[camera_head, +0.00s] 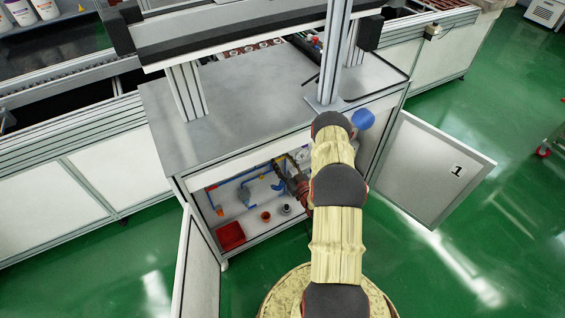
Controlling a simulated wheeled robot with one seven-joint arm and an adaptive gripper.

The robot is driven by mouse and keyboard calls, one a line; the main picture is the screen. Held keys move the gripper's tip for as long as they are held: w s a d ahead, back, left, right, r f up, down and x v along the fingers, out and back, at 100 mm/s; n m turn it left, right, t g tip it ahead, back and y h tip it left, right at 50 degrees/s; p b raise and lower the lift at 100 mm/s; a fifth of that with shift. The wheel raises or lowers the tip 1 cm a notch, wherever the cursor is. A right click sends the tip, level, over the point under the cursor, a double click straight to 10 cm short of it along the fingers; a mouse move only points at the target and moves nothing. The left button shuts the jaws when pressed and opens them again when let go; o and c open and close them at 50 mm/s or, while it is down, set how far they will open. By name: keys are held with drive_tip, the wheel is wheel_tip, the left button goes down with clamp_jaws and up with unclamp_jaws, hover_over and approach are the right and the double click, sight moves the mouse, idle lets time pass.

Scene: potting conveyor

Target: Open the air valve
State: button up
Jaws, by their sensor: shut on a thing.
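The open cabinet (240,226) under the grey bench holds blue air piping (232,180) with small yellow fittings on its back panel. My arm reaches in from the front right, and my gripper (284,168) is at the upper right part of the piping. It is shut on the air valve there. The fingers and the valve are small, dark and mostly hidden by the gripper and arm, so the handle's angle cannot be told.
A red bin (230,236) and small cups (265,216) stand on the cabinet floor. The left door (199,268) and right door (436,168), marked 1, stand open. The bench top (232,110) overhangs the opening. Green floor (500,235) is clear at right.

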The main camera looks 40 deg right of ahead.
drive_tip(key=shift+c, duration=0.2)
drive_tip(key=d+m, duration=0.1)
drive_tip(key=m, duration=0.5)
drive_tip(key=d+r+m+p, duration=0.1)
drive_tip(key=m, duration=0.5)
drive_tip(key=d+m, duration=0.1)
drive_tip(key=m, duration=0.4)
drive_tip(key=shift+s+r+m+p, duration=0.35)
drive_tip(key=shift+s+m, duration=0.05)
drive_tip(key=shift+d, duration=0.1)
idle(0.4)
drive_tip(key=o, duration=1.1)
drive_tip(key=shift+o, duration=0.3)
